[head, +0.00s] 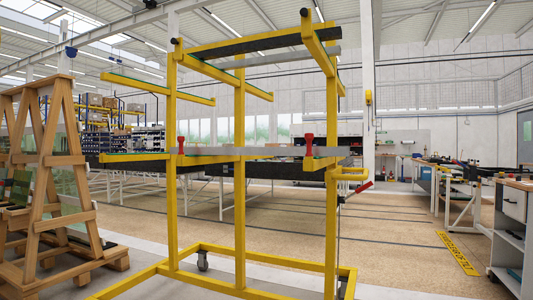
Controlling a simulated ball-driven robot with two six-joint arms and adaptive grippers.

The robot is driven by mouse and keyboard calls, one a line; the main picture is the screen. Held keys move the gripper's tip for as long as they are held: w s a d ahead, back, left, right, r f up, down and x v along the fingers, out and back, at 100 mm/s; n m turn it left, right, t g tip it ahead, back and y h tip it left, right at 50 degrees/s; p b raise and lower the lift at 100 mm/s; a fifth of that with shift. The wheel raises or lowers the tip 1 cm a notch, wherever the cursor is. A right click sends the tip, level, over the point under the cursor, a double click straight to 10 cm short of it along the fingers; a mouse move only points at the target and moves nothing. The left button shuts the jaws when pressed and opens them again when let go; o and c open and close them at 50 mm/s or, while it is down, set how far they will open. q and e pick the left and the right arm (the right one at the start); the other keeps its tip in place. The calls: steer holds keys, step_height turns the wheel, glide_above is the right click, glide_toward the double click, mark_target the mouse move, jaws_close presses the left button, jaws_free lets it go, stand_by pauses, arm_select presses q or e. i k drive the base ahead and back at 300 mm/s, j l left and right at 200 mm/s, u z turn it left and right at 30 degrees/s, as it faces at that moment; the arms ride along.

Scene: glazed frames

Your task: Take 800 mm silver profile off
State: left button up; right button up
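A yellow cantilever rack (240,195) stands upright in the middle of the head view. A long silver profile (265,151) lies level across its middle arms. A second silver profile (290,59) lies across the upper arms, below a wide black profile (255,43) at the top. I cannot tell from the picture which silver one is 800 mm long. Red upright pieces, one on the left (181,145) and one on the right (309,146), stand at the middle arms' ends. Neither of my grippers shows.
A wooden A-frame rack (55,180) stands close at the left. A grey cabinet (511,235) stands at the right edge. The rack's yellow base frame (215,285) lies low on the floor. Long tables stand behind. Open floor (400,235) lies right of the rack.

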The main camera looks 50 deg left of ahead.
mark_target(264, 151)
steer(key=k+u, duration=0.1)
steer(key=u, duration=1.6)
steer(key=i+j+z, duration=0.1)
steer(key=i+z, duration=0.3)
steer(key=i, duration=0.3)
